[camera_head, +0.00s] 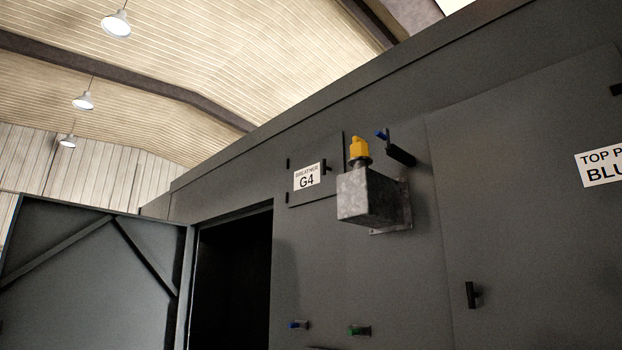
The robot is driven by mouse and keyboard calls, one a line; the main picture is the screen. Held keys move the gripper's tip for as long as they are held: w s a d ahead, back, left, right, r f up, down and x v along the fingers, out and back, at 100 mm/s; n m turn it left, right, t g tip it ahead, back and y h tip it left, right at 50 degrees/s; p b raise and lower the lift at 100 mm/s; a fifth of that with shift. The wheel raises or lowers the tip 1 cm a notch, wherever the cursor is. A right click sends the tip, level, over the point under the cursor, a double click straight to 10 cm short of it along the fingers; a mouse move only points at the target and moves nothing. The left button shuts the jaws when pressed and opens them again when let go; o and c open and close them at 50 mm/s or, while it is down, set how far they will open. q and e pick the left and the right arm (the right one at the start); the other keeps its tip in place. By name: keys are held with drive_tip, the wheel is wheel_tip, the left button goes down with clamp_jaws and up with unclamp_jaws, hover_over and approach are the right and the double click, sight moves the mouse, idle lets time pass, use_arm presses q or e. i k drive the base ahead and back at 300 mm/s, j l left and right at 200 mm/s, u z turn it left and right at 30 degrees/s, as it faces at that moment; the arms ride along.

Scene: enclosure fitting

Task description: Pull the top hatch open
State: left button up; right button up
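A small square hatch (324,192) sits high on the grey enclosure wall, above and right of a dark doorway. It lies flat in the wall and looks shut. It bears a white label (309,177) reading "G4" under a smaller line that is hard to read. A small dark handle (328,166) is at its right side, and dark hinge-like tabs show at its left edge. No other frame shows which panel is the top hatch. Neither of my grippers is in view.
A metal box (368,197) with a yellow knob (359,148) juts out right of the hatch, near a blue-tipped lever (382,135). A large door (95,270) stands open at left. A larger panel (530,230) has a dark handle (472,295). Blue (297,325) and green (358,330) fittings sit below.

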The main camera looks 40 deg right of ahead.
sight(307, 184)
drive_tip(key=i+z, duration=0.25)
drive_tip(key=z, duration=0.15)
drive_tip(key=i+j+z, duration=0.15)
drive_tip(key=z, duration=0.25)
drive_tip(key=i+j+z, duration=0.25)
drive_tip(key=z, duration=0.15)
drive_tip(key=i+j+z, duration=0.2)
drive_tip(key=z, duration=0.2)
